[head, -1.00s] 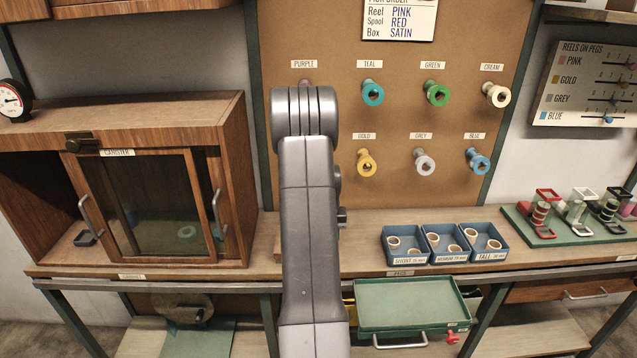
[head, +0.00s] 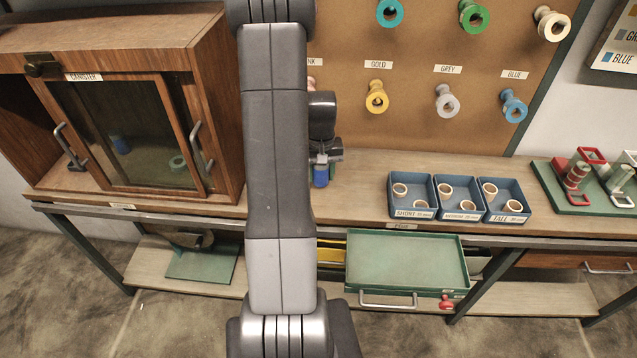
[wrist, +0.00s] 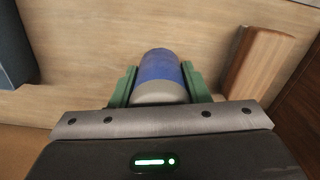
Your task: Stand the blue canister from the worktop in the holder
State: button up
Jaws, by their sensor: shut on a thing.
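The blue canister (wrist: 160,66), with a grey end towards me, is between the green fingers of my gripper (wrist: 155,84) in the wrist view, and the fingers are shut on it. In the head view the canister (head: 321,176) shows just right of my arm, upright over the worktop (head: 360,183). I cannot tell whether its base touches the wood. My arm hides most of the gripper there. Another small blue thing (head: 120,145) shows behind the cabinet's glass.
A wooden block (wrist: 262,62) lies close to the right of the canister in the wrist view. Blue bins (head: 412,196) with rings stand to the right on the worktop. The cabinet's glass door (head: 125,130) has upright handles. A green tray (head: 405,260) sits below the worktop.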

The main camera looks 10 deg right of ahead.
aim_at(320, 193)
jog(key=shift+f, duration=2.25)
jog(key=shift+f, duration=0.1)
jog(key=shift+f, duration=0.15)
jog(key=o, duration=1)
